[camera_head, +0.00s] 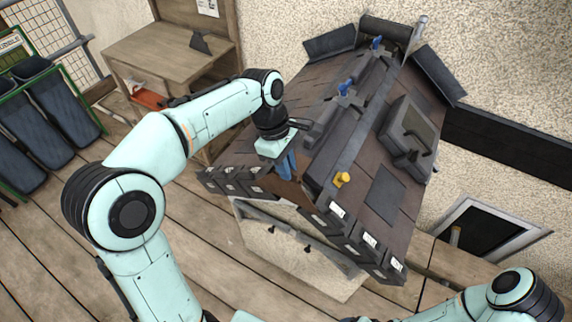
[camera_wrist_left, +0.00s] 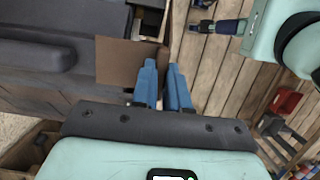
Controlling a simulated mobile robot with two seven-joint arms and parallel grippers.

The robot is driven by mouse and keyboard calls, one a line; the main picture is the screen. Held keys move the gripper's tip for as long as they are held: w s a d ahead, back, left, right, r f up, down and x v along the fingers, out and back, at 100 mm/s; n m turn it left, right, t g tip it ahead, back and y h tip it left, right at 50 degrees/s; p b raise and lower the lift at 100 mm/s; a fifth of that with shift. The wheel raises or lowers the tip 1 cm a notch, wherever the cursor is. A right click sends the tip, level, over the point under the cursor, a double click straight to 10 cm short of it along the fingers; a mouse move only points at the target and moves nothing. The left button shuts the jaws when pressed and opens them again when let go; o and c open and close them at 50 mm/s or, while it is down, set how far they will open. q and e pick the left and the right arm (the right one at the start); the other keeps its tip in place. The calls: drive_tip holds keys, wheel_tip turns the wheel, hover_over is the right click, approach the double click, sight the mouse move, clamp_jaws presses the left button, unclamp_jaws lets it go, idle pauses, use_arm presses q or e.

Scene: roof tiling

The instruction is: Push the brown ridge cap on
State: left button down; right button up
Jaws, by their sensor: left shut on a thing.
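My left gripper (camera_head: 287,166), with blue fingers, points down at the near end of the model roof's ridge. Dark grey ridge caps (camera_head: 323,120) run along the ridge beyond. I cannot tell whether the brown cap touches them. My right gripper (camera_wrist_left: 202,15) shows at the top of the left wrist view, its blue fingers apart and empty.
Blue clamps (camera_head: 343,89) and a yellow one (camera_head: 342,180) stand on the roof. A roof window (camera_head: 409,130) sits on the right slope. A wooden bench (camera_head: 150,45) stands behind at left. Plank floor (camera_head: 205,250) is open in front.

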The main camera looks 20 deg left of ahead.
use_arm(q)
drive_tip(key=c, duration=1.1)
unclamp_jaws()
drive_tip(key=shift+o, duration=0.2)
drive_tip(key=shift+r+p, duration=0.4)
drive_tip(key=shift+r, duration=0.65)
drive_tip(key=shift+w+r, duration=0.1)
drive_tip(key=shift+r, duration=1.9)
use_arm(e)
drive_tip(key=shift+w+r, duration=0.45)
drive_tip(key=shift+w, duration=0.15)
